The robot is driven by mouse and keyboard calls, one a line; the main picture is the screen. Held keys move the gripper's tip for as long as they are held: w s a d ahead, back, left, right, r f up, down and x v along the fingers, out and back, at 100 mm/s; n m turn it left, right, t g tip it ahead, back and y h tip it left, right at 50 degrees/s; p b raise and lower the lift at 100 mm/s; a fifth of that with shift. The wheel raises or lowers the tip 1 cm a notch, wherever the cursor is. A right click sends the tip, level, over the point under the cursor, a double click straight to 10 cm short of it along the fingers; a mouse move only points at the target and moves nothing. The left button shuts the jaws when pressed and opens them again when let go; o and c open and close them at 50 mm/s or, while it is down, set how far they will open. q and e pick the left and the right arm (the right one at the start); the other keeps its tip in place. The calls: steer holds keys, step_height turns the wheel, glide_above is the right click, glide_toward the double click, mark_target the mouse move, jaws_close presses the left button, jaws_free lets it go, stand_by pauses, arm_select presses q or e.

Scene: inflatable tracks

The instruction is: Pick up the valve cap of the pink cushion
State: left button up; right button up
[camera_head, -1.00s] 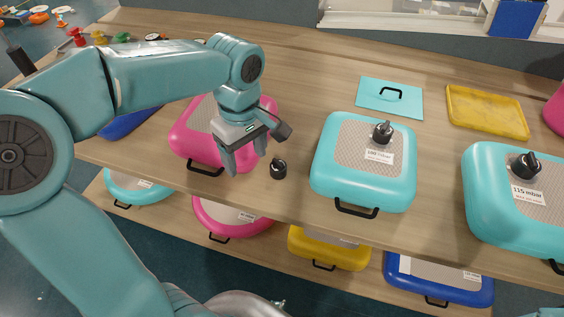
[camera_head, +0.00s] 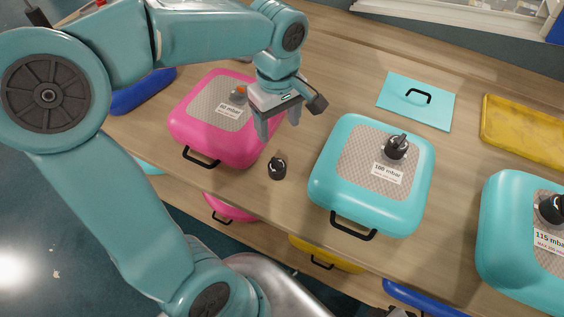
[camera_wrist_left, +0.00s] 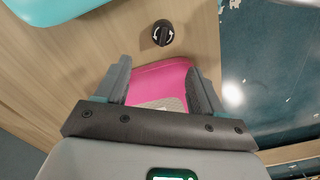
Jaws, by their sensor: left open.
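The pink cushion (camera_head: 195,132) lies on the wooden table, with a grey mesh top, a label and a valve with an orange tip (camera_head: 239,92). A black valve cap (camera_head: 278,168) stands on the wood just right of the cushion, apart from it. My left gripper (camera_head: 279,130) is open and empty, above the cushion's right edge and beyond the cap in the head view. In the left wrist view the cap (camera_wrist_left: 163,32), with white arrows on top, lies beyond the fingertips (camera_wrist_left: 158,66); part of the pink cushion (camera_wrist_left: 160,82) shows between the fingers. My right gripper is not in view.
A turquoise cushion (camera_head: 345,195) with its black cap on stands right of the loose cap. Another turquoise cushion (camera_head: 500,235) is farther right. A turquoise plate (camera_head: 395,102) and a yellow tray (camera_head: 525,125) lie behind. More cushions sit on the shelf below.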

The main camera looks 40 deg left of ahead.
arm_select(q)
glide_above(277, 163)
step_height(277, 163, down, 9)
steer(key=shift+w+a+f, duration=0.1)
steer(key=shift+w, duration=0.05)
steer(key=shift+s+f, duration=0.25)
steer(key=shift+f, duration=0.1)
step_height(277, 163, down, 5)
steer(key=shift+w+r, duration=0.1)
steer(key=c, duration=0.8)
